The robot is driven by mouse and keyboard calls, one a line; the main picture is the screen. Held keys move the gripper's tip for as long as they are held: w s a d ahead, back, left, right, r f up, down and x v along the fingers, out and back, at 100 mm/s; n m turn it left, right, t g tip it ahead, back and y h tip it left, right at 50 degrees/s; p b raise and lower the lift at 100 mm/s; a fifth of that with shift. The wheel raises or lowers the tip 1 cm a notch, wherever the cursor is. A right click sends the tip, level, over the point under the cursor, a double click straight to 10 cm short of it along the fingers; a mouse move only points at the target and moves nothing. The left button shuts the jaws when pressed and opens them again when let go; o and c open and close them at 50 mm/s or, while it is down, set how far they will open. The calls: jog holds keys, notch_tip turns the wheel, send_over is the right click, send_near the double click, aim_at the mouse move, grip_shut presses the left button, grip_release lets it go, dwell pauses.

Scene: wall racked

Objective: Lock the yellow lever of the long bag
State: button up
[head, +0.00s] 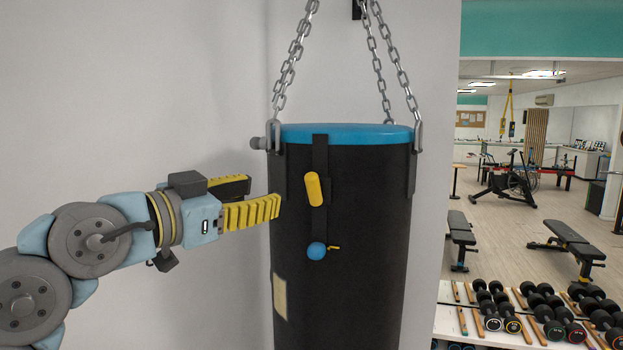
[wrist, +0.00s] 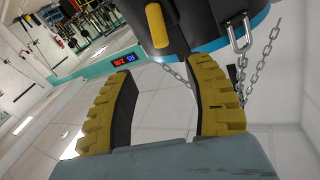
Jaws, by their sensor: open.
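The long bag (head: 345,270) is black with a blue top rim and hangs from chains in the head view. The yellow lever (head: 314,189) sits on a black strap on its front, close to upright with its top leaning slightly left. In the wrist view the lever (wrist: 157,25) shows at the top, above and between the fingers. My gripper (head: 264,196) is open and empty, left of the lever and near the bag's left side. In the wrist view its yellow ribbed fingers (wrist: 165,82) stand apart.
Metal chains (head: 290,65) rise from shackles at the bag's rim. A pale wall (head: 130,90) stands behind. At right, a rack of dumbbells (head: 540,310) and benches (head: 575,238) stand farther off. A pale patch (head: 280,297) is low on the bag.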

aim_at(307, 182)
jog(key=p+x, duration=0.2)
jog(key=x, duration=1)
jog(key=shift+w+d+p, duration=0.15)
jog(key=shift+w+p, duration=0.05)
jog(key=shift+p, duration=0.1)
grip_shut()
